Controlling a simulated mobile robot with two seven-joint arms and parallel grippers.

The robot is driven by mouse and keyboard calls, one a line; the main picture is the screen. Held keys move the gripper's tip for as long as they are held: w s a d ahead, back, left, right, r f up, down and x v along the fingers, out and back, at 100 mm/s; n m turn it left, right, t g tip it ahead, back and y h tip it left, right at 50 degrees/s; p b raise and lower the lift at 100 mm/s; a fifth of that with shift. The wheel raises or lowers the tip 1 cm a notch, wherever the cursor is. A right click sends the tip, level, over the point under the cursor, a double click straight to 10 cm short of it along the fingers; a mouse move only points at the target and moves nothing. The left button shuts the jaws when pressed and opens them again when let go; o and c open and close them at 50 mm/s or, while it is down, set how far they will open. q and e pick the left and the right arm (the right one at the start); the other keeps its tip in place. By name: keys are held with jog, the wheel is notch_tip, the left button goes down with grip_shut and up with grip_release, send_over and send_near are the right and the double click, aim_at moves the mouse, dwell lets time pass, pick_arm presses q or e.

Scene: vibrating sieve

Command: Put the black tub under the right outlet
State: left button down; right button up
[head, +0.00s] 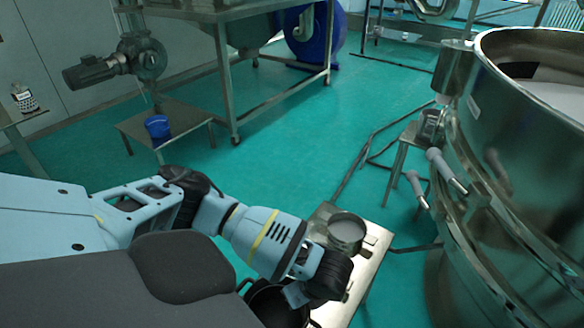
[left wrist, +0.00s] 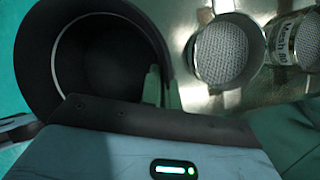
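The black tub (head: 262,301) is at the bottom of the head view, partly hidden by my left arm. The left wrist view looks down into the open, empty-looking tub (left wrist: 105,62). My left gripper (left wrist: 162,88) has one finger inside the tub and one outside, close together with the tub's wall between them. In the head view the gripper (head: 297,294) is at the tub's right side. I cannot tell whether the tub touches anything below. My right gripper is not in view.
A steel table (head: 368,262) holds a round mesh-topped steel container (head: 346,229); the left wrist view shows two such meshes (left wrist: 222,52). A small stand (head: 404,150) is under the spout. Pale clamp handles (head: 446,170) project from the sieve. Teal floor is open at centre.

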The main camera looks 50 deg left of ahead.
aim_at(276, 315)
pick_arm(q)
jog(key=shift+a, duration=0.6)
jog(key=shift+a+f, duration=0.1)
jog(key=shift+a, duration=0.25)
jog(key=x, duration=0.1)
jog(key=b+x, duration=0.1)
jog(key=x, duration=0.1)
jog(key=shift+d+f, duration=0.15)
jog(key=shift+d, duration=0.15)
jog(key=shift+f, duration=0.25)
jog(key=shift+f, duration=0.1)
